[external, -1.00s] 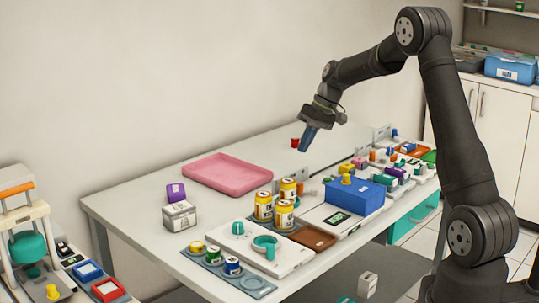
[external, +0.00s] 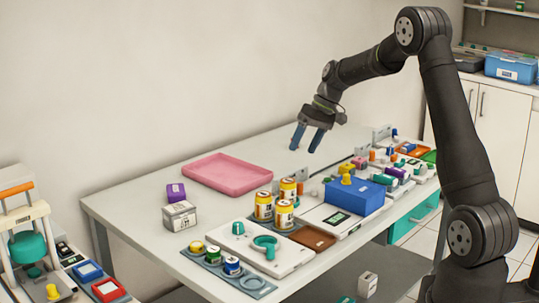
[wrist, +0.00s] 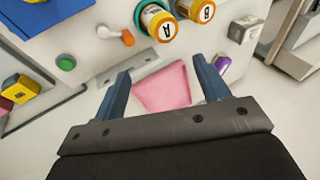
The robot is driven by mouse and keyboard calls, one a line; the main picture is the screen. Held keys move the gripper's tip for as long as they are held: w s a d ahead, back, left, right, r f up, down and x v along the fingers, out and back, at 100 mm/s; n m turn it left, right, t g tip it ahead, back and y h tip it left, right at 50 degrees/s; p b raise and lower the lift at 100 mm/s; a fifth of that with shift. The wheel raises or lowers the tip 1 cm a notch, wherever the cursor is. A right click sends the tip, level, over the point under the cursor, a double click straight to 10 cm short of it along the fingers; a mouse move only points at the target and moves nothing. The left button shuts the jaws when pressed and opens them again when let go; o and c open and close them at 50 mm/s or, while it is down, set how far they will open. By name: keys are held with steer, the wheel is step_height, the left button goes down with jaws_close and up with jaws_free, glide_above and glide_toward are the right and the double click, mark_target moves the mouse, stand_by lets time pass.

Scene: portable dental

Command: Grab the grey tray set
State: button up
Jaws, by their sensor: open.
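A grey-blue tray (external: 262,291) holding several small jars with yellow, green and blue lids lies at the front edge of the table; it is the likeliest grey tray set, and I cannot make it out in the wrist view. My gripper (external: 303,149) is open and empty, above the back of the table, far behind and to the right of that tray. Its two blue fingers also show in the wrist view (wrist: 161,68), apart, with the pink tray (wrist: 163,88) visible beyond them.
The pink tray (external: 226,174) lies at the back left. Yellow lettered jars (external: 263,207), a blue box (external: 354,199) and a white board with a teal ring (external: 290,261) crowd the middle and front. A grey-white box (external: 180,216) stands left. The table around the pink tray is fairly clear.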

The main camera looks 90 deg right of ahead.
steer(key=o, duration=0.6)
steer(key=shift+c, duration=0.2)
steer(key=g+h, duration=0.2)
steer(key=h, duration=0.2)
glide_toward(180, 208)
steer(key=shift+m+h, duration=0.3)
steer(key=x, duration=0.7)
steer(key=shift+w+f, duration=0.1)
steer(key=shift+w, duration=0.15)
steer(key=shift+s+a+x, duration=0.1)
steer(key=shift+s+x, duration=0.05)
steer(key=shift+x, duration=1.15)
steer(key=shift+s+a+x, duration=0.1)
steer(key=shift+x, duration=1.15)
